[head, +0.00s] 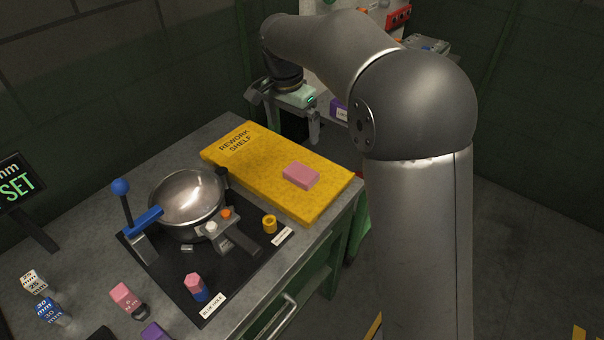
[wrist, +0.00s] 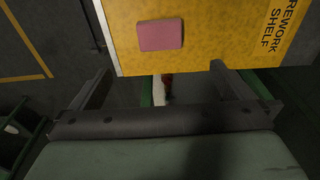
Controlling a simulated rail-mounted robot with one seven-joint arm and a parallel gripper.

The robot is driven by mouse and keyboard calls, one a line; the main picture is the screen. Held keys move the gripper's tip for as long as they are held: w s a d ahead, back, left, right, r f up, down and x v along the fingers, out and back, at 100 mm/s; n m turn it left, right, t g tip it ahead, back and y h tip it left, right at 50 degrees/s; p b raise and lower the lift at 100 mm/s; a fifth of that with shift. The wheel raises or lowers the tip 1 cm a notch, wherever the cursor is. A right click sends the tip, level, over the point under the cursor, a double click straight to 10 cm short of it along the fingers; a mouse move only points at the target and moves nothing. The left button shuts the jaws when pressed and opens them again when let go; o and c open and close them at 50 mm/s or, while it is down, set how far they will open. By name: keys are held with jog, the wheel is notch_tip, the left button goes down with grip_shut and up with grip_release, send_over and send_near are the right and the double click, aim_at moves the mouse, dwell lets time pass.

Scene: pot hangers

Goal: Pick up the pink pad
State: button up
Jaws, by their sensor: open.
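The pink pad (head: 301,175) is a small flat block lying on the yellow rework shelf (head: 250,160), near its right end. In the wrist view the pad (wrist: 160,35) shows near the top, left of centre, on the yellow surface (wrist: 200,60). My gripper (head: 284,120) is open and empty, above and behind the far edge of the shelf in the head view. Its two fingers are spread wide in the wrist view (wrist: 165,85), and the pad lies beyond them, apart from both.
A metal pan (head: 188,197) sits in a fixture with a blue-handled lever (head: 122,188) left of the shelf. A yellow ring (head: 269,224), a pink-and-blue piece (head: 196,287) and several labelled blocks stand nearer the front. The shelf around the pad is clear.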

send_over(301, 172)
jog(key=s+a, duration=0.1)
notch_tip(301, 172, down, 11)
jog(key=shift+a+r+p, duration=0.1)
jog(key=shift+p, duration=0.35)
jog(key=shift+w+d+f+p, duration=0.15)
jog(key=shift+d+f+p, duration=0.05)
jog(key=shift+f, duration=0.8)
jog(key=shift+w+d+f+p, duration=0.2)
jog(key=shift+f, duration=0.8)
jog(key=shift+w+d+f+p, duration=0.15)
jog(key=shift+d+f+p, duration=0.05)
jog(key=shift+f, duration=0.8)
jog(key=c, duration=0.9)
